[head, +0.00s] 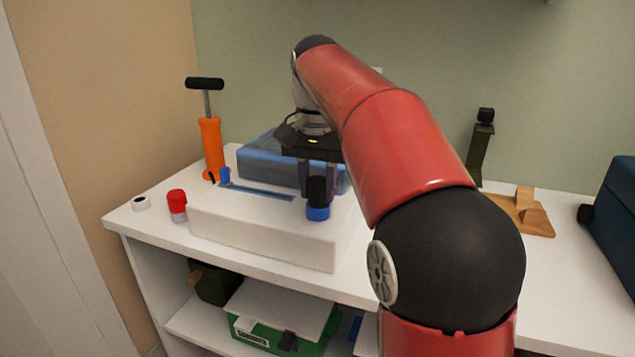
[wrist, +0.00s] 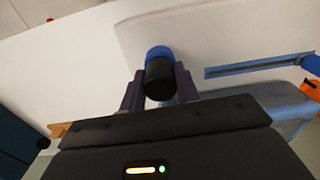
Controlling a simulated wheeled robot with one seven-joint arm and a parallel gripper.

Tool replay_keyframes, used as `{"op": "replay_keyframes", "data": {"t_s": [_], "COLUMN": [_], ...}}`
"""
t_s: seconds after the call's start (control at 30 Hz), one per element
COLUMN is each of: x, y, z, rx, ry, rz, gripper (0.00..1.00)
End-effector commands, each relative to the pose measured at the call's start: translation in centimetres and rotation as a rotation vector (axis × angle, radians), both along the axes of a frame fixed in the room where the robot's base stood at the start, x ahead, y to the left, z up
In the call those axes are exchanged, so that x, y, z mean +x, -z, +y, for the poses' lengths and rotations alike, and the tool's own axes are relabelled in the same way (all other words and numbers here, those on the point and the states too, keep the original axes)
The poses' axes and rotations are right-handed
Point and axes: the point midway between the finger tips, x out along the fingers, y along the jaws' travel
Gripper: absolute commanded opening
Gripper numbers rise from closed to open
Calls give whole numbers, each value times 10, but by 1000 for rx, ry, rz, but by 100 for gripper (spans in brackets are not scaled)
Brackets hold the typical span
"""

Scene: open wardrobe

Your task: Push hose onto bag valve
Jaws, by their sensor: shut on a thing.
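My gripper (head: 318,187) points down over the front right of a puffy white bag (head: 265,232) on the shelf top. It is shut on a black cylinder, which I take as the hose end (head: 317,191); in the wrist view the hose end (wrist: 160,82) sits between both fingers. Directly below it is a blue round piece, seemingly the bag valve (head: 318,213), also seen in the wrist view (wrist: 158,52). Black and blue appear in line and touching; I cannot tell how deeply they fit. No hose length shows clearly.
An orange pump (head: 211,148) with a black handle stands back left. A blue bag (head: 270,162) lies behind the white one. A red-capped jar (head: 177,204) and white roll (head: 141,203) are front left. A wooden stand (head: 524,212) is right. Clear shelf lies between.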

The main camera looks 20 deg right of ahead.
Motion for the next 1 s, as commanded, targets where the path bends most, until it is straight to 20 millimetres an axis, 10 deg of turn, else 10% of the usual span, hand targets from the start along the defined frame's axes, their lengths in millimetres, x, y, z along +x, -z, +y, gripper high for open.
{"op": "replay_keyframes", "data": {"t_s": [0.17,0.2,0.37,0.67,1.0], "x": [0,0,0,0,1], "y": [5,4,4,2,-51], "z": [0,0,0,0,0], "rx": [0,0,0,0,0], "ry": [0,0,0,0,0], "rz": [0,0,0,0,-2], "gripper": [4,35,56,57,57]}}
